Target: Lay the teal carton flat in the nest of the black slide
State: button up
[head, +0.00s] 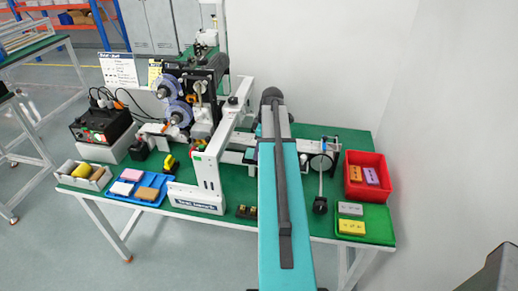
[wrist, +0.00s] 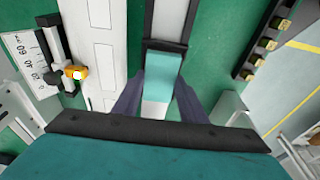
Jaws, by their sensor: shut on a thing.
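The teal carton (wrist: 163,70) is between the two dark fingers of my gripper (wrist: 158,106) in the wrist view. My gripper is shut on it. The carton's far end meets or overlaps the black frame of the slide (wrist: 165,45) in that view. I cannot tell whether it touches the nest or hangs above it. Pale surface shows inside the frame beyond the carton. In the head view my teal arm reaches over the table and hides most of the carton, the slide and the fingers.
A coding machine (head: 205,170) with reels stands left of my arm. A red bin (head: 352,195) and a green tray (head: 375,235) with cartons are at the right. A blue tray (head: 118,198) is at the left. A dark block with yellow pieces (head: 247,212) lies near the front edge.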

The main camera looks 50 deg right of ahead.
jog(key=shift+f+b, duration=0.3)
jog(key=shift+f, duration=0.25)
dwell(0.5)
jog(key=o, duration=0.8)
jog(key=shift+o, duration=0.2)
jog(key=shift+r, duration=0.15)
notch_tip(320, 180, up, 13)
jog(key=s+d+b, duration=0.1)
jog(key=s+b, duration=0.1)
jog(key=b, duration=0.1)
jog(key=shift+s+d+r, duration=0.15)
jog(key=shift+s+d, duration=0.05)
jog(key=shift+d, duration=0.05)
jog(key=shift+w, duration=0.1)
dwell(0.6)
